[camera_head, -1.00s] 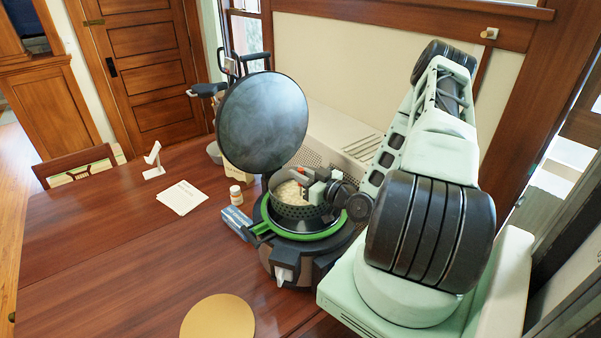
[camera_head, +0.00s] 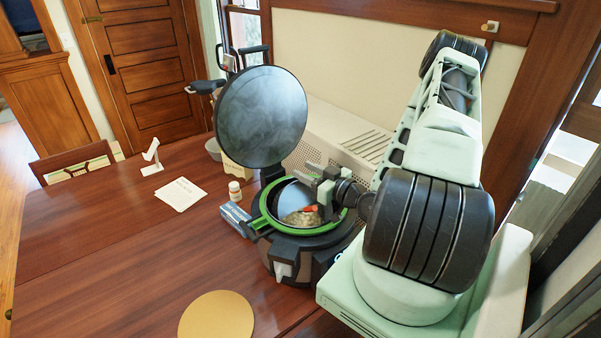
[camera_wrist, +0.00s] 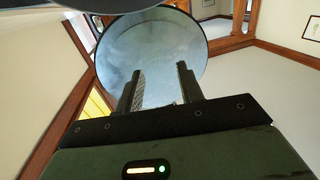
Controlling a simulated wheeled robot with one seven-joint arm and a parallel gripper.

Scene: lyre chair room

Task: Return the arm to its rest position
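My gripper (camera_head: 322,184) is above the right side of a dark round cooker with a green rim (camera_head: 262,222). In the wrist view, the two fingers of my gripper (camera_wrist: 159,72) stand apart with nothing between them. The cooker's large round lid (camera_head: 262,118) is raised; it also fills the space behind the fingers in the wrist view (camera_wrist: 150,45). Pale brown contents and a small orange-red thing (camera_head: 309,209) show inside the cooker; my gripper partly hides the interior. My arm (camera_head: 425,215) is bent, reaching from the right towards the cooker.
Papers (camera_head: 181,194), a white stand (camera_head: 152,157) and a gold disc (camera_head: 216,318) are on the wooden table (camera_head: 120,255). A beige vented box is behind. The table's left part is mostly clear.

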